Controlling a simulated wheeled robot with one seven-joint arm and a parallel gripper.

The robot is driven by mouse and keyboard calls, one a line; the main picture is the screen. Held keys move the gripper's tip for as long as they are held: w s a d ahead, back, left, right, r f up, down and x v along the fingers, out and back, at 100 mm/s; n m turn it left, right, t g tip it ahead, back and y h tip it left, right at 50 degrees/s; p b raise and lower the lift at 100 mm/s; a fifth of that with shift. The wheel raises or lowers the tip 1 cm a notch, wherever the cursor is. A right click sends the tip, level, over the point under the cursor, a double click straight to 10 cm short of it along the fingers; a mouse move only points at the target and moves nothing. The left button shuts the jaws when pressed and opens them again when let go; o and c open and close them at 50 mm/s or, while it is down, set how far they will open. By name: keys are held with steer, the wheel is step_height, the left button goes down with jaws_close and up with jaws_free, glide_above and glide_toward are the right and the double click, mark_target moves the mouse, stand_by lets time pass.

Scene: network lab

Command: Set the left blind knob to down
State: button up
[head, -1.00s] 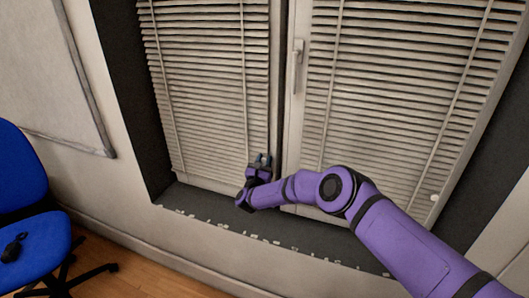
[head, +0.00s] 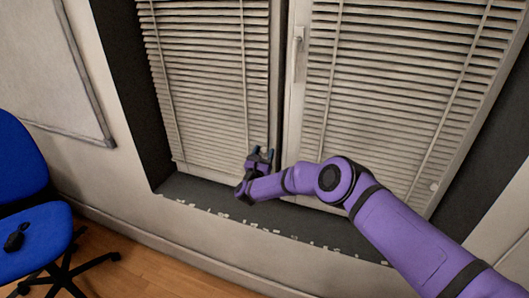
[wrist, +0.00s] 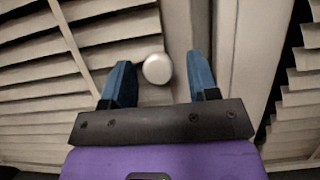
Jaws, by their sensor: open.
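The left blind knob (wrist: 157,68) is a small round white knob in the wrist view, in front of the left blind's slats near the window frame. My gripper (wrist: 160,82) is open, with its blue fingers on either side of the knob. The knob lies slightly nearer the left finger, with a gap on both sides. In the head view my gripper (head: 262,152) is at the lower right of the left blind (head: 205,90), and the knob is hidden there. I cannot tell how far the fingertips are from the knob in depth.
The right blind (head: 400,90) has a similar white knob (head: 434,186) low on its right side. A window handle (head: 298,45) is on the middle frame. A dark sill (head: 200,190) runs below. A blue chair (head: 25,240) stands at the left.

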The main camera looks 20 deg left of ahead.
steer(key=v, duration=1)
steer(key=shift+s+f, duration=0.1)
steer(key=shift+f, duration=0.05)
